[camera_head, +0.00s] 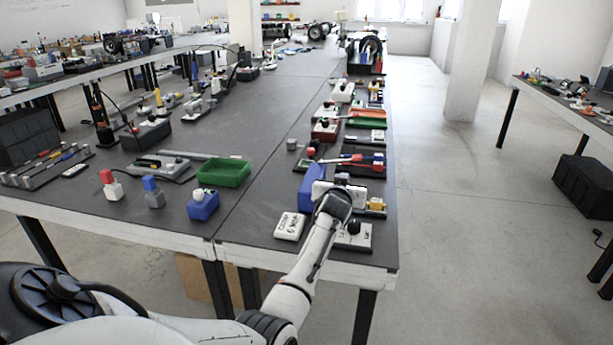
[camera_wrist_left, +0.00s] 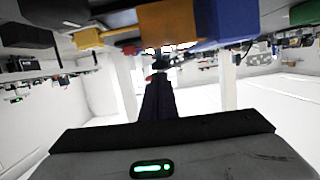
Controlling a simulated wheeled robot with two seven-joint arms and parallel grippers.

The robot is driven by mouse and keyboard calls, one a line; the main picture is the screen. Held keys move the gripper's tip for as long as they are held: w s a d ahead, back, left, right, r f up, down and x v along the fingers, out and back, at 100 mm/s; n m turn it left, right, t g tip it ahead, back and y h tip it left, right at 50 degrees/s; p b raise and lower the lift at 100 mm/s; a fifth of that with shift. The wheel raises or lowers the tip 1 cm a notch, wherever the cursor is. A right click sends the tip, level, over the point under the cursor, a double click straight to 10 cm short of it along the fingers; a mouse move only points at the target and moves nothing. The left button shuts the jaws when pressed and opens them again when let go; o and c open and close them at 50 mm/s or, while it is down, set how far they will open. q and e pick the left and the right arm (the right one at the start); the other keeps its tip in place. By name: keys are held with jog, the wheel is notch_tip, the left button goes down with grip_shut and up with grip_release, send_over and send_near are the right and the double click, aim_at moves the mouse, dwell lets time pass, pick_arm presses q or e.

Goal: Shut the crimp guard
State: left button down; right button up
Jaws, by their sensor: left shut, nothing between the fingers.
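My left arm reaches from the lower left over the front of the near bench in the head view. Its gripper (camera_head: 334,188) is low among the fixtures near the right edge, with the fingers mostly hidden behind the wrist. In the left wrist view the dark fingers (camera_wrist_left: 162,85) are together with nothing between them. I cannot tell for sure which part is the crimp guard. A blue block (camera_head: 311,184) stands just left of the gripper, and a red-and-blue handled tool (camera_head: 352,160) lies just beyond it. My right gripper is out of view.
In the left wrist view, an orange block (camera_wrist_left: 168,22) and a blue block (camera_wrist_left: 228,18) hang close above the fingers.

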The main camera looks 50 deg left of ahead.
pick_arm(q)
notch_tip(320, 180, up, 5)
jog(key=p, duration=0.3)
jog(key=shift+f, duration=0.15)
jog(key=v, duration=1)
jog(key=shift+f, duration=0.4)
jog(key=shift+s+a, duration=0.1)
